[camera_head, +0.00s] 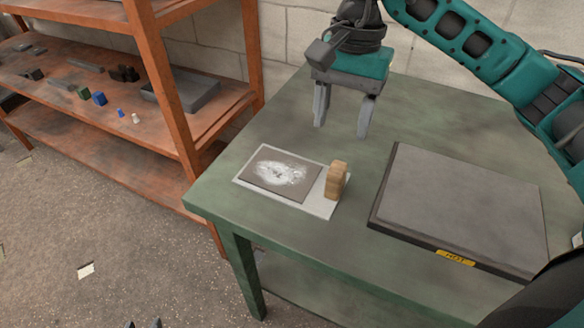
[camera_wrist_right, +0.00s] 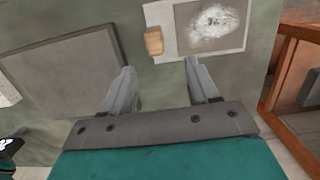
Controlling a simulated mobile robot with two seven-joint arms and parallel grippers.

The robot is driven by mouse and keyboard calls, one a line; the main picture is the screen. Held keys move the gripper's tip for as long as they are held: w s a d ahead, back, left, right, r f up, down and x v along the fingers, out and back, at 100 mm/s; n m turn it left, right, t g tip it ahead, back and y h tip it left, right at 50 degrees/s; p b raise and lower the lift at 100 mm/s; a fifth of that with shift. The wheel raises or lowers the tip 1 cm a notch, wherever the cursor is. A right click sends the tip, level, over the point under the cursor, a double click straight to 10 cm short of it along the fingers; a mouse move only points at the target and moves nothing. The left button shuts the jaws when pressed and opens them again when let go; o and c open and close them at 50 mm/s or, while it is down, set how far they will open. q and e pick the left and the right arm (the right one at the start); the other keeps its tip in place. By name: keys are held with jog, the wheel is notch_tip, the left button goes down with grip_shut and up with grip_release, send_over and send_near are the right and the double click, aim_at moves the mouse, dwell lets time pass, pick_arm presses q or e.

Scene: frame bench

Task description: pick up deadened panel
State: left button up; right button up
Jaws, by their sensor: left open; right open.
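The deadened panel (camera_head: 258,178) looks like a flat grey-brown plate with a white, powdery patch in its middle. It lies flat on a white sheet (camera_head: 318,207) near the table's left edge. My right gripper (camera_head: 341,130) is open and empty above the table, beyond the panel and to its right. In the right wrist view the panel (camera_wrist_right: 236,36) is at the top, beyond the right gripper's parted fingers (camera_wrist_right: 158,70). Two dark tips at the bottom edge of the head view appear to be my left gripper (camera_head: 144,323), open and empty over the floor.
A wooden block (camera_head: 336,180) stands at the sheet's right end, close beside the panel. A large flat slab (camera_head: 465,200) with a yellow HOT label (camera_head: 455,258) takes up the table's right side. An orange shelf (camera_head: 170,90) with small items stands left of the green table (camera_head: 225,190).

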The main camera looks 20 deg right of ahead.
aim_at(339, 168)
jog(key=f, duration=0.4)
jog(key=s+f, duration=0.1)
jog(key=f, duration=0.1)
jog(key=shift+a+f, duration=0.2)
jog(key=shift+a, duration=0.1)
jog(key=f, duration=0.2)
jog(key=s+f, duration=0.1)
jog(key=f, duration=0.1)
jog(key=shift+f, duration=0.65)
jog(key=shift+c, duration=0.3)
jog(key=shift+w, duration=0.1)
grip_shut()
jog(key=shift+r, duration=0.1)
